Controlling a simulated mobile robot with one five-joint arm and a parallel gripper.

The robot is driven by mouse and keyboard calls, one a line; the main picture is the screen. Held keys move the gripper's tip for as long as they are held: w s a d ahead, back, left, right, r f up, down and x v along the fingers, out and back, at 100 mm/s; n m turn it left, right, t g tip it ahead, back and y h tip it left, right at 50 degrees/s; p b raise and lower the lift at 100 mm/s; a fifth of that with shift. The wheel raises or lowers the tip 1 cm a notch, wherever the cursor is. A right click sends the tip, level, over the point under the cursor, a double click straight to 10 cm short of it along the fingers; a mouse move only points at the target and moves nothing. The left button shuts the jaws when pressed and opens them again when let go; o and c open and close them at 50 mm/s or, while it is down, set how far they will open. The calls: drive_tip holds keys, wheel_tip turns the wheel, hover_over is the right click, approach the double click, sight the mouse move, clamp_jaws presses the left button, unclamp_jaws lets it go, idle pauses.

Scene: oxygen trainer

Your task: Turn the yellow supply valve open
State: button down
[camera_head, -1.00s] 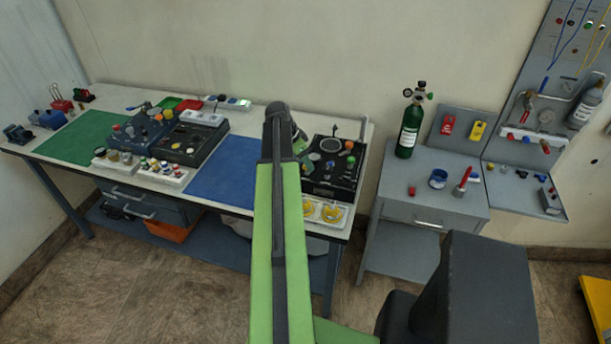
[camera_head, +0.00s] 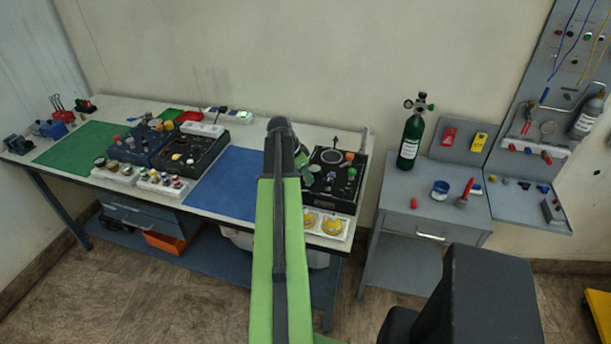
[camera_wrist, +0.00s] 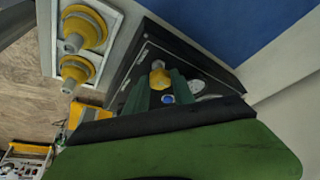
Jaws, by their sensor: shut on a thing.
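The yellow valve (camera_wrist: 159,77) shows in the wrist view as a small yellow knob on the black trainer panel. My gripper (camera_wrist: 160,86) has its two green fingers on either side of it and is shut on it. A small blue round part (camera_wrist: 168,99) shows between the fingers, close to the valve. In the head view the black oxygen trainer (camera_head: 322,197) stands at the right end of the bench. My green arm reaches over its left side and hides the valve there. The valve's turn angle cannot be told.
Two larger yellow knobs on a white plate (camera_head: 322,235) sit at the bench's front edge; the wrist view shows them at upper left. A blue mat (camera_head: 228,185) lies left of the trainer. A green cylinder (camera_head: 410,140) stands on the grey cabinet (camera_head: 395,185) to the right.

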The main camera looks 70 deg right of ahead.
drive_tip(key=shift+s+r+n+h, duration=0.1)
drive_tip(key=shift+s+n+h, duration=0.2)
drive_tip(key=shift+n, duration=0.7)
drive_tip(key=n+t, duration=0.1)
drive_tip(key=n, duration=0.1)
drive_tip(key=n+t, duration=0.1)
drive_tip(key=n, duration=0.2)
drive_tip(key=shift+s+d+h, duration=0.1)
drive_tip(key=shift+s+h, duration=0.05)
drive_tip(key=shift+h, duration=0.15)
drive_tip(key=n+t, duration=0.2)
drive_tip(key=n, duration=0.4)
drive_tip(key=n+t, duration=0.1)
drive_tip(key=shift+s+d+n, duration=0.15)
drive_tip(key=shift+n, duration=0.25)
drive_tip(key=n+t+y, duration=0.1)
drive_tip(key=n, duration=0.1)
drive_tip(key=n+y, duration=0.1)
drive_tip(key=n, duration=0.2)
drive_tip(key=shift+d+t, duration=0.15)
drive_tip(key=shift+t, duration=0.25)
drive_tip(key=shift+n+y, duration=0.8)
drive_tip(key=shift+n, duration=1.1)
